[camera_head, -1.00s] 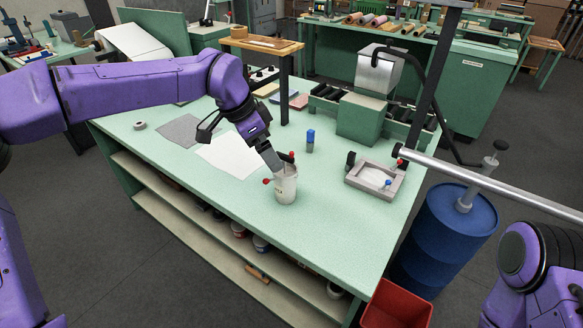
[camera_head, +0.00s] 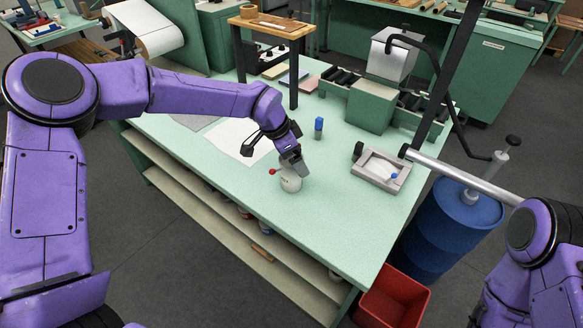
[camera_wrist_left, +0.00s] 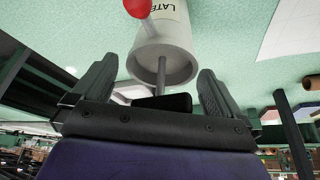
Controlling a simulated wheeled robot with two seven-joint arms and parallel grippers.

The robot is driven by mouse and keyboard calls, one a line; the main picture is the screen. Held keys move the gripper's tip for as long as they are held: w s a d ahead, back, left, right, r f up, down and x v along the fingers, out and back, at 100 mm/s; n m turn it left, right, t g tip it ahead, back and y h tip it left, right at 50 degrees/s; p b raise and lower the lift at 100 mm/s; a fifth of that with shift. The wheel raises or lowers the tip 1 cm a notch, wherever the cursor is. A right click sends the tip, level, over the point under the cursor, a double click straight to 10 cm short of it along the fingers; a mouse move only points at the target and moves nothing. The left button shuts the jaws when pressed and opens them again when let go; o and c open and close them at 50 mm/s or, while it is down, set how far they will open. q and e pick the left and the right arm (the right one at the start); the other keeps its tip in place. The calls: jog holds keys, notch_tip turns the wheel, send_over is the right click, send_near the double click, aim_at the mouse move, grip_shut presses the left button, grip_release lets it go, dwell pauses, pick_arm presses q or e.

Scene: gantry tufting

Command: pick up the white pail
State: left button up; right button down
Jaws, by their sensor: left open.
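The white pail (camera_head: 291,183) stands upright near the front edge of the green table, with a red ball (camera_head: 272,171) at its left side. In the left wrist view the pail (camera_wrist_left: 172,62) shows dark lettering, partly cut off by the frame, and a grey rod inside its mouth. My left gripper (camera_head: 293,158) is directly above the pail and hides part of its top. In the left wrist view my open fingers (camera_wrist_left: 158,72) lie on either side of the pail's mouth, with nothing visibly clamped. My right arm shows at the lower right; its gripper is out of view.
A grey tray (camera_head: 380,172) sits right of the pail, and a blue-topped bottle (camera_head: 318,128) stands behind it. A white sheet (camera_head: 226,140) lies to the left. A silver bar (camera_head: 465,178) crosses above a blue barrel (camera_head: 452,225). A red bin (camera_head: 393,300) stands below the table.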

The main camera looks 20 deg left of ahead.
pick_arm(q)
grip_shut()
